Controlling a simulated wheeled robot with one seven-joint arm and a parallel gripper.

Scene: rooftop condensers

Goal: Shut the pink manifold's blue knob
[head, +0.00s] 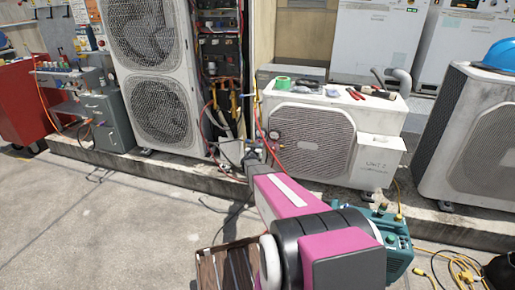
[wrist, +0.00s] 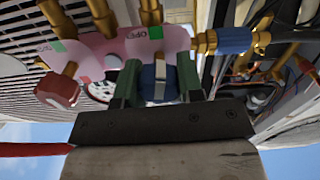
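The pink manifold (wrist: 115,47) fills the upper part of the wrist view, seen upside down, with brass fittings on it. Its blue knob (wrist: 160,82) sits between the two fingers of my gripper (wrist: 158,85), which appear to touch it on both sides. A red knob (wrist: 58,92) is on the manifold's left, and a gauge between the knobs is partly hidden. A green label reading OPEN (wrist: 150,32) is above the blue knob. In the head view my gripper (head: 252,160) is in front of the white condenser, and my arm hides most of the manifold.
A blue hose fitting (wrist: 233,40) joins the manifold's right end. The white condenser (head: 310,155) carries loose tools and tape on top. Red hoses hang near my gripper. A teal pump (head: 398,245) and yellow cables (head: 460,268) lie to the right. Open concrete (head: 110,220) is at left.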

